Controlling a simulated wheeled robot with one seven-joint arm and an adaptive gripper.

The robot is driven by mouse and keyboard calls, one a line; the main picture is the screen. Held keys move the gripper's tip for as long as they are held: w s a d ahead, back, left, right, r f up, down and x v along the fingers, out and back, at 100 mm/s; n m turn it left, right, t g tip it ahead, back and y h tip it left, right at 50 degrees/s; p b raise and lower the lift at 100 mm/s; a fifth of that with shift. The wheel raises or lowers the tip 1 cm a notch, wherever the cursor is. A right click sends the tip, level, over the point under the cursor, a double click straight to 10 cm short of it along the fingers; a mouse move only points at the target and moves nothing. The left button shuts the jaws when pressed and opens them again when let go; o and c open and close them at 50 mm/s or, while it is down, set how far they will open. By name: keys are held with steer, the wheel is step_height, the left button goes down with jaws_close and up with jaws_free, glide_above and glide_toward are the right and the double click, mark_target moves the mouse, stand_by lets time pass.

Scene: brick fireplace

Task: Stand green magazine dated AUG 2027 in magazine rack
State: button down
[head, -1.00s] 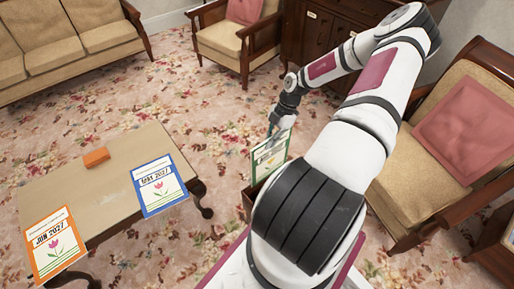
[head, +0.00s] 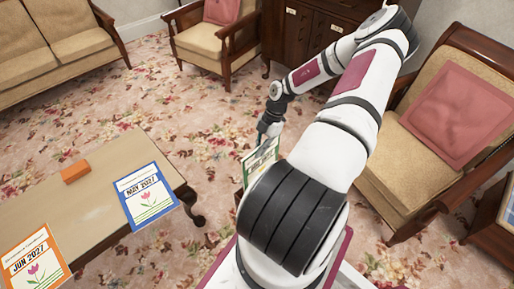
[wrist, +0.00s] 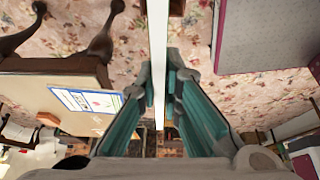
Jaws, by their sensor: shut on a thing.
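The green-bordered magazine (head: 260,157) is upright in my gripper (head: 268,132) in the head view; its date cannot be read and my arm hides part of it. In the wrist view the magazine (wrist: 159,45) shows edge-on as a pale strip between the teal fingers of my gripper (wrist: 160,88), which are shut on it. A small brown wooden edge (head: 239,194), probably the magazine rack, shows just below the magazine, mostly hidden by my arm. I cannot tell whether the magazine's lower edge is inside it.
An armchair (head: 395,180) stands at right, another armchair (head: 200,45) at the back. Carpet between is clear.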

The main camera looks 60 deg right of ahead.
mark_target(268, 153)
steer(key=shift+f+b, duration=3.25)
steer(key=shift+f, duration=5.35)
steer(key=c, duration=1.7)
jaws_free()
steer(key=shift+o, duration=0.2)
steer(key=v, duration=1.2)
